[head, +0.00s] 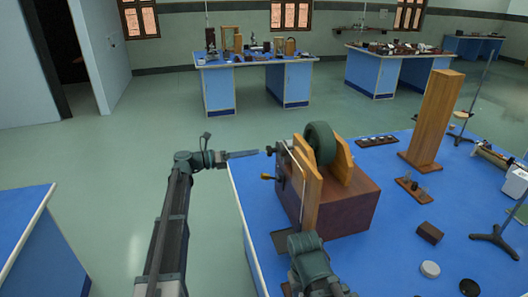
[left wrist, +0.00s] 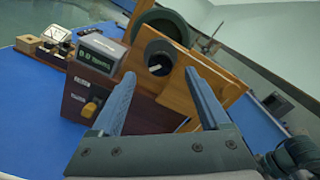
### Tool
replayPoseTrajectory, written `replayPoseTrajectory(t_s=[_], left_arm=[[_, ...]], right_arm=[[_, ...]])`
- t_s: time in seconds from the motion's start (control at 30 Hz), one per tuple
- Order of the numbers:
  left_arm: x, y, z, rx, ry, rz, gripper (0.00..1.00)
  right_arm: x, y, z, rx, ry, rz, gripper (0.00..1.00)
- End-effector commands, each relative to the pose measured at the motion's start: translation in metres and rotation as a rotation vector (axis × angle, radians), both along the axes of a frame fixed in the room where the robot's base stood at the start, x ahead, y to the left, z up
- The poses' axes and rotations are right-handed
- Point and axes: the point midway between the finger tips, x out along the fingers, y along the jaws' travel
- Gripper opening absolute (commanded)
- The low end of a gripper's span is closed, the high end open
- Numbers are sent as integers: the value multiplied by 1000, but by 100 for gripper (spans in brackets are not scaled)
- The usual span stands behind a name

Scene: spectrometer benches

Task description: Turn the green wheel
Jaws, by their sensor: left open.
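The dark green wheel (head: 320,143) stands upright between wooden supports on a red-brown box (head: 342,207). In the left wrist view the wheel (left wrist: 166,22) is partly hidden behind a wooden upright and a dark round hub (left wrist: 160,57). My left gripper (head: 257,153) is open and empty, at the left of the apparatus, pointing toward a small dark knob (head: 270,150). In the left wrist view its two fingers (left wrist: 160,75) are spread, with the hub beyond and between them. My right gripper (head: 306,243) is low in front of the box; its fingers are not clear.
A tan handle (head: 267,176) sticks out from the box's left side. A tall wooden block (head: 433,118), a small brown block (head: 430,233) and a metal stand (head: 495,240) are on the blue bench. Open floor lies left of the bench.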

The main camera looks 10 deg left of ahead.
Motion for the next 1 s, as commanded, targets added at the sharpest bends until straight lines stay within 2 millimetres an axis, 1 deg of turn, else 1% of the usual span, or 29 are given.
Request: replayPoseTrajectory(t_s=[0.03,0.1,0.3,0.6,0.63,0.7,0.77,1.0], left_arm=[[-4,8,0,0,0,1,79],[-7,17,0,0,0,2,79],[-13,30,0,0,0,0,79],[-13,32,0,0,0,0,79],[-13,32,0,0,0,0,81],[-14,33,0,5,-12,0,81],[-15,35,0,23,-56,0,81],[-23,50,1,169,-407,0,81]], right_arm=[[0,0,0,0,0,0,50],[0,0,0,0,0,0,50],[0,0,0,0,0,0,50],[0,0,0,0,0,0,50],[0,0,0,0,0,0,50],[0,0,0,0,0,0,50],[0,0,0,0,0,0,50],[0,0,1,0,0,0,50]])
